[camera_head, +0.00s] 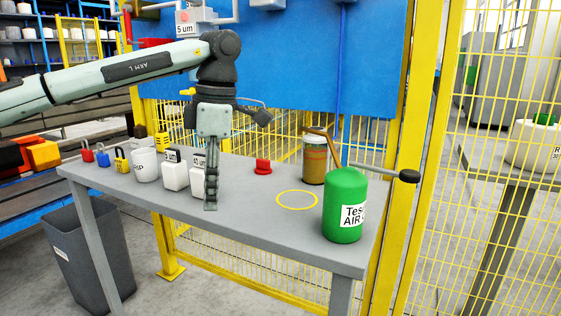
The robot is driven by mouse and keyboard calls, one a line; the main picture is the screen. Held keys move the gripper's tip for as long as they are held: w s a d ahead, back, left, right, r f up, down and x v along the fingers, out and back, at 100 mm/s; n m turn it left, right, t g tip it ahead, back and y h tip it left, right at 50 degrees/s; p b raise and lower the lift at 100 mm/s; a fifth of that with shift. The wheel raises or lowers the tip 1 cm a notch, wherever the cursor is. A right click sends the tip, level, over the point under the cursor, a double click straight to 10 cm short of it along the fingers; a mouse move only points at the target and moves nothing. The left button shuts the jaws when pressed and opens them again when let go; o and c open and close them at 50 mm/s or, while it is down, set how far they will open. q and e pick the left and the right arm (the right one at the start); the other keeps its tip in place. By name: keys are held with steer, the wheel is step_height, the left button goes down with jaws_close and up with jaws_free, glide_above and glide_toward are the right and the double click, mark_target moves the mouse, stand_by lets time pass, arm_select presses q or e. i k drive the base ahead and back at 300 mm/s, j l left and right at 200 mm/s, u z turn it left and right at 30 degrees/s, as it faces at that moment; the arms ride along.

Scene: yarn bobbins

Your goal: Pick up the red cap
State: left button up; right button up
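The red cap (263,166) stands on the grey table (255,225), toward the back and near the middle. It is small, with a wider base. My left gripper (211,202) points down over the table, to the left of the cap and apart from it. Its fingers show edge-on, one behind the other, so their gap cannot be seen. It partly covers a white container (197,183) behind it. Nothing shows held in it. My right gripper is not in view.
A green cylinder (345,205) and a brown-orange canister (314,160) stand right of the cap. Padlocks (103,158), a white cup (145,166) and a white container (175,175) line the left. A blue panel (300,60) rises behind.

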mark_target(263, 167)
steer(key=i+j+z, duration=0.25)
steer(key=j, duration=0.15)
steer(key=i+j+z, duration=0.25)
steer(key=j, duration=0.15)
steer(key=j+z, duration=0.25)
steer(key=j, duration=0.15)
steer(key=i+j+z, duration=0.25)
steer(key=j, duration=0.25)
steer(key=j+z, duration=0.25)
steer(key=j, duration=0.2)
